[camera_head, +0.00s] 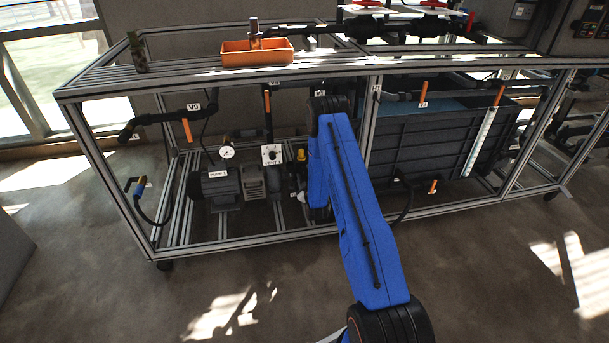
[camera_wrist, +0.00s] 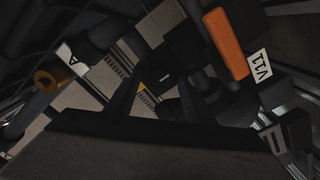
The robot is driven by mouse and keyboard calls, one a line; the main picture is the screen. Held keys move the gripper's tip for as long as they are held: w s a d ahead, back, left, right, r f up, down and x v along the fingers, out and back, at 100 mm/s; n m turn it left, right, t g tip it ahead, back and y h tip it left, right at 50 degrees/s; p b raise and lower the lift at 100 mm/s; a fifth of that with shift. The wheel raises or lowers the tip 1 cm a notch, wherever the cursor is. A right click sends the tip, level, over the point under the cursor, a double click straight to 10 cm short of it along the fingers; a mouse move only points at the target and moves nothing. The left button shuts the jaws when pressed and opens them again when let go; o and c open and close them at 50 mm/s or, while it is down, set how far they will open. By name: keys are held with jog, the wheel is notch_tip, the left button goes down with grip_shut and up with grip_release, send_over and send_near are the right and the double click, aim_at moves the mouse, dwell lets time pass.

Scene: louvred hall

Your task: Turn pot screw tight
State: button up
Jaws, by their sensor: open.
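I cannot pick out the pot screw for certain in either view. A small yellow part (camera_head: 301,155) stands just right of the pump (camera_head: 218,188) in the head view, beside my blue arm. In the wrist view a small yellow bit (camera_wrist: 141,88) shows between the dark fingers. My gripper (camera_wrist: 165,90) is open there, its fingers reaching up from the dark body at the bottom. The picture is too dark to tell whether anything touches them. In the head view my arm reaches into the frame and hides the gripper.
An orange valve handle (camera_wrist: 226,43) with a V11 label is close to my gripper's right. An orange ring (camera_wrist: 48,79) is at the left. The metal frame (camera_head: 225,243) surrounds the pump. A dark tank (camera_head: 425,140) is to the right. An orange tray (camera_head: 257,57) sits on top.

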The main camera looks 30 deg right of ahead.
jog(key=c, duration=1)
jog(key=shift+c, duration=0.2)
